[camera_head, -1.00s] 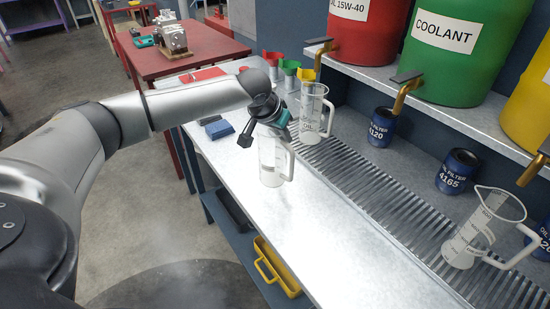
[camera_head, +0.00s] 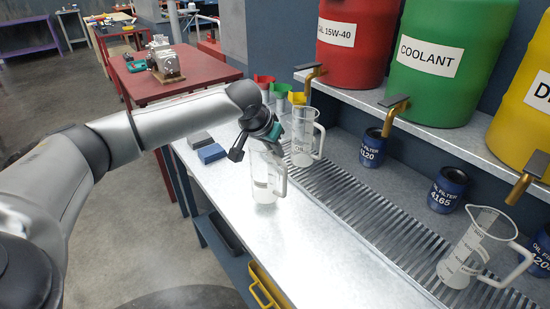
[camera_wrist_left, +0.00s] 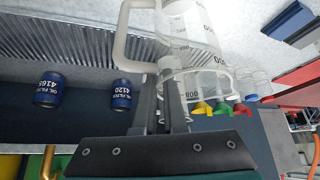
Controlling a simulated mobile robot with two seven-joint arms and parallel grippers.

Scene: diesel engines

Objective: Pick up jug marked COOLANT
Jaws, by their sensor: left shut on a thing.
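My left gripper (camera_head: 264,140) is shut on the upper part of a clear jug (camera_head: 264,180) with a handle on its right. The jug is upright over the bench; I cannot tell whether its base touches. Its label is not readable. The left wrist view shows the gripper fingers (camera_wrist_left: 172,100) against the jug (camera_wrist_left: 195,35). My right gripper is not in view.
The shelf carries a red drum, a green COOLANT drum (camera_head: 440,90) and a yellow drum, with brass taps over the grating (camera_head: 350,205). Several blue oil filters (camera_head: 373,148) stand behind it. Coloured funnels (camera_head: 281,92) are at the far end. The near bench top (camera_head: 300,250) is clear.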

